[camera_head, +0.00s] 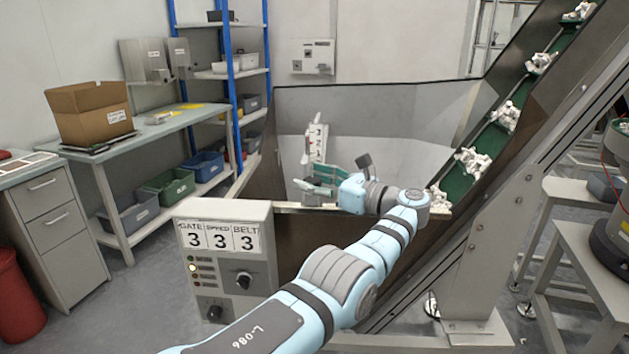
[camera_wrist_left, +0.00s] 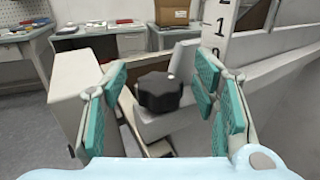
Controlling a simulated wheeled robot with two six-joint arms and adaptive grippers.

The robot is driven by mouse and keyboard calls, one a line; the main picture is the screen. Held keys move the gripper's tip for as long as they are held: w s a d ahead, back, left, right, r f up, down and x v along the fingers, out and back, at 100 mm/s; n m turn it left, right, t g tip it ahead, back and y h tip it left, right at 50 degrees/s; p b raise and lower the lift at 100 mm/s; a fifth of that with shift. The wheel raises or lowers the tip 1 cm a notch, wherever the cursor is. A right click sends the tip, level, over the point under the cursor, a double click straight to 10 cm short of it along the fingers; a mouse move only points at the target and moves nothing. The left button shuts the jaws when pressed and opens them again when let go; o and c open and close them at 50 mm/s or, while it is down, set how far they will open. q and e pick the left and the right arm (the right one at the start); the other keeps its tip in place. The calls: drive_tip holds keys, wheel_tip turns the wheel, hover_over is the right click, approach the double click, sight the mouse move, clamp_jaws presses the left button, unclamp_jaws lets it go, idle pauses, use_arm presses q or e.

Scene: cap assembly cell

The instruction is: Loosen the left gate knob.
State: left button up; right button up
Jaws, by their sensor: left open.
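The gate knob, a black lobed knob (camera_wrist_left: 160,92), sits on a light grey bracket in the left wrist view. My left gripper (camera_wrist_left: 160,82) is open, with its teal-padded fingers on either side of the knob and visible gaps between pads and knob. In the head view my left gripper (camera_head: 312,180) is beside the white upright scale (camera_head: 317,142) inside the hopper. I cannot make out the knob there; the gripper seems to hide it. The scale also shows in the left wrist view (camera_wrist_left: 216,28). My right gripper is not in view.
A control box (camera_head: 225,260) reading GATE 3, SPEED 3, BELT 3 stands left of my arm. The hopper wall (camera_head: 390,110) surrounds the gripper area. A green inclined belt (camera_head: 490,140) carries white parts at right. A workbench with a cardboard box (camera_head: 90,112) stands at left.

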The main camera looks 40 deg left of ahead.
sight(314, 180)
use_arm(q)
wheel_tip(314, 180, up, 10)
drive_tip(key=shift+f, duration=0.1)
